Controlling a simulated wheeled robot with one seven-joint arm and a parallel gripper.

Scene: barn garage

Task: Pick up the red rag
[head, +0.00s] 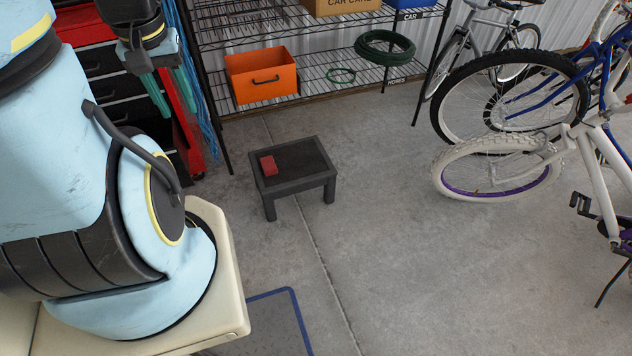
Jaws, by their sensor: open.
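The red rag (268,165) looks like a small folded red block. It lies on the left part of the top of a low dark step stool (305,160) on the concrete floor. My gripper (177,106) is at the upper left of the head view, with its teal fingers pointing down. It is open, with nothing seen between the fingers. It is apart from the rag, up and to the left of it in the picture.
A wire shelf with an orange bin (262,77) and a coiled green hose (384,48) stands behind the stool. A red tool chest (88,30) is at left. Bicycles (500,180) stand at right. The floor around the stool is clear.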

